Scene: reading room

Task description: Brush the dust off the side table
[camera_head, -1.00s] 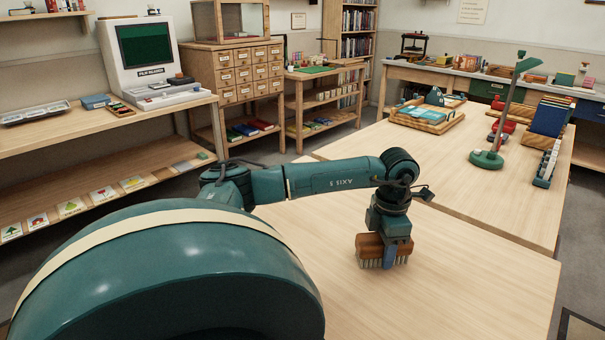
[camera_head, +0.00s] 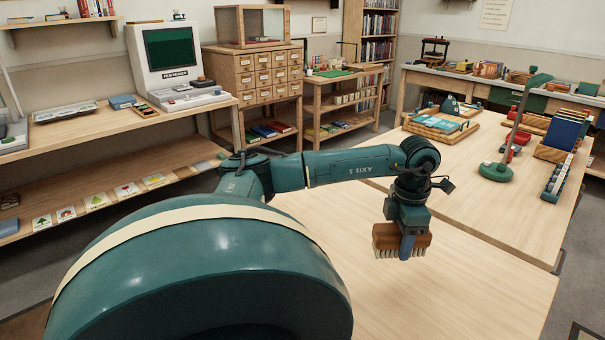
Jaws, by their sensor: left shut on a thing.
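My left gripper (camera_head: 410,238) is shut on a brush with a brown wooden block (camera_head: 386,236) and pale bristles (camera_head: 385,251). The brush is held bristles down over the pale wooden table top (camera_head: 460,285) closest to me. I cannot tell for sure whether the bristles touch the wood. No dust can be made out on this top, and part of it is hidden behind my left arm. I cannot tell for sure whether this is the side table. My right gripper is not in view.
A longer table behind holds a green lamp (camera_head: 496,172), a wooden tray with blue pieces (camera_head: 438,126) and blue books (camera_head: 562,137). At left, a bench (camera_head: 70,130) carries a film reader (camera_head: 163,58). The near top is clear around the brush.

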